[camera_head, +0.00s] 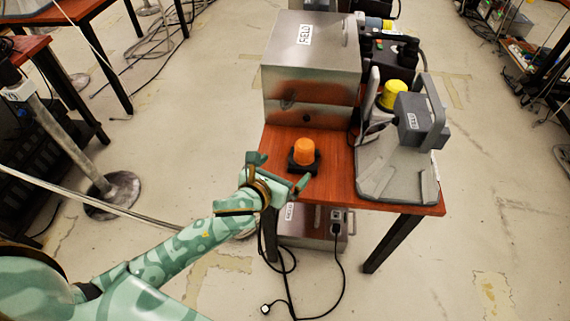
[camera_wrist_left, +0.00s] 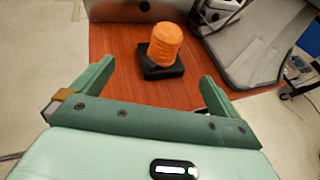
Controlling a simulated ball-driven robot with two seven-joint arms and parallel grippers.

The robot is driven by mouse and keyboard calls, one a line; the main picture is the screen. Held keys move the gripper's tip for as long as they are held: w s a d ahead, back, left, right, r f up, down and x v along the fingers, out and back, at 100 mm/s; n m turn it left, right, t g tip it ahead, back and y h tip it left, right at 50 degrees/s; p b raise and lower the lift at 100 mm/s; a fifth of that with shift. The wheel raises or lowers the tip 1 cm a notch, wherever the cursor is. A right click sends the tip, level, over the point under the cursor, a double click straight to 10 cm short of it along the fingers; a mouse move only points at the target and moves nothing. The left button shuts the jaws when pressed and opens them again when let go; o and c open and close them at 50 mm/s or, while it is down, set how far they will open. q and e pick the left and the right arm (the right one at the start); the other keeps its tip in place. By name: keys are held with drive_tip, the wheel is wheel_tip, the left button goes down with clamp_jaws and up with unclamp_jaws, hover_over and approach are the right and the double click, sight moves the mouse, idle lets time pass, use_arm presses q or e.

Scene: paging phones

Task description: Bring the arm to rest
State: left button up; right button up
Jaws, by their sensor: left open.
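My left gripper (camera_head: 279,173) is at the front left edge of a small red-brown table (camera_head: 337,158). In the left wrist view its two fingers (camera_wrist_left: 158,88) are spread wide with nothing between them. An orange cylinder on a black square base (camera_head: 304,152) stands upright on the table, just beyond the fingertips. The orange cylinder also shows in the left wrist view (camera_wrist_left: 165,45), ahead of the open jaw and apart from it. My right gripper is in neither view.
A large metal box (camera_head: 310,65) stands on the table behind the orange cylinder. A grey device with a handle (camera_head: 405,150) and a yellow-topped item (camera_head: 391,94) are at right. A metal case (camera_head: 300,225) and black cables lie below the table. Open floor lies front right.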

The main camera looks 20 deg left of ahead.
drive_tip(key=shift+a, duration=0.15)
use_arm(q)
drive_tip(key=s+a+f+n+g+y, duration=0.1)
drive_tip(key=s+a+n+g+y, duration=0.3)
drive_tip(key=s+n, duration=0.95)
drive_tip(key=s+a+n+g+y, duration=0.2)
drive_tip(key=s+a+n+g, duration=0.35)
drive_tip(key=s+n, duration=0.8)
drive_tip(key=s+d+f+n+h+p, duration=0.2)
drive_tip(key=d+f+n+h+p, duration=0.15)
drive_tip(key=f+p, duration=0.85)
drive_tip(key=s+f+n+g+p, duration=0.1)
drive_tip(key=s+f+p, duration=0.1)
drive_tip(key=s+p, duration=0.3)
drive_tip(key=s+f+n+g+h+p, duration=0.1)
drive_tip(key=s+p, duration=0.4)
drive_tip(key=s, duration=0.7)
drive_tip(key=shift+f+g, duration=0.45)
drive_tip(key=shift+f, duration=0.35)
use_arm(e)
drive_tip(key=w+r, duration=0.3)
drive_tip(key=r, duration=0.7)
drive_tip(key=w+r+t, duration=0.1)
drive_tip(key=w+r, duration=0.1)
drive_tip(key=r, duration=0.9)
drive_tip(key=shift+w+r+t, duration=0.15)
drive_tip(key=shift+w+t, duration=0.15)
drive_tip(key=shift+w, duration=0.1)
